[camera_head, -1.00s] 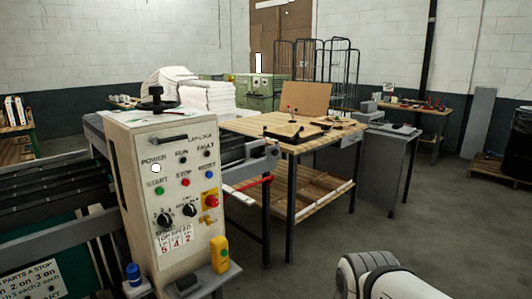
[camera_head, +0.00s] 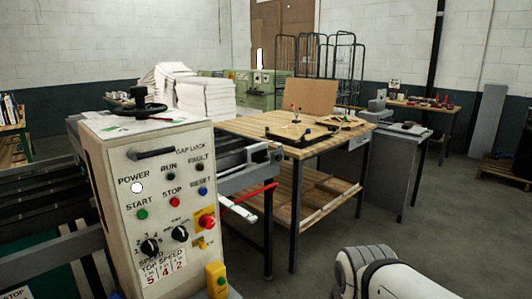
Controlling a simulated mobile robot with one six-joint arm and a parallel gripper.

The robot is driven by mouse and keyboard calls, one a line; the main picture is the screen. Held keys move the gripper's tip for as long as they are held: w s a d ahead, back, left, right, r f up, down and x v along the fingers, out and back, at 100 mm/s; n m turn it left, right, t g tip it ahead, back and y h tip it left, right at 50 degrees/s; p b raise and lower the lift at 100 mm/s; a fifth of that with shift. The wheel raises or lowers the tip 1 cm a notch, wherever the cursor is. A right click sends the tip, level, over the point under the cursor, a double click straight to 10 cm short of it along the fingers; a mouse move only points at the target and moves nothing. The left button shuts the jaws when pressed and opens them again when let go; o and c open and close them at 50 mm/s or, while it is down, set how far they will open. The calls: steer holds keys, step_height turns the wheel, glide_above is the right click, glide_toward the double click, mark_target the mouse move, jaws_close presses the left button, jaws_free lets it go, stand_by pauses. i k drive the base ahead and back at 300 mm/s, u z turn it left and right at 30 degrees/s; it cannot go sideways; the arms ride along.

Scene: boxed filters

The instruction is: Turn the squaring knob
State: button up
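A cream control cabinet (camera_head: 124,205) stands at left centre. No label that I can read says "squaring". A black handwheel with a small knob (camera_head: 137,104) stands on the cabinet top. Two black rotary knobs, a left one (camera_head: 149,247) and a right one (camera_head: 180,233), sit low on the front panel above a speed label. A black lever handle (camera_head: 150,153) marked gap lock is near the panel's top. My gripper is out of view; only a white link of my arm shows at bottom right.
A red stop button (camera_head: 206,222) and a yellow box (camera_head: 216,281) stick out at the panel's right side. A wooden workbench (camera_head: 240,126) stands behind, with a grey cabinet (camera_head: 393,175) beside it. Dark rollers lie left. Floor at right is open.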

mark_target(278, 157)
steer(key=z, duration=0.15)
steer(key=i, duration=2.75)
steer(key=z, duration=0.25)
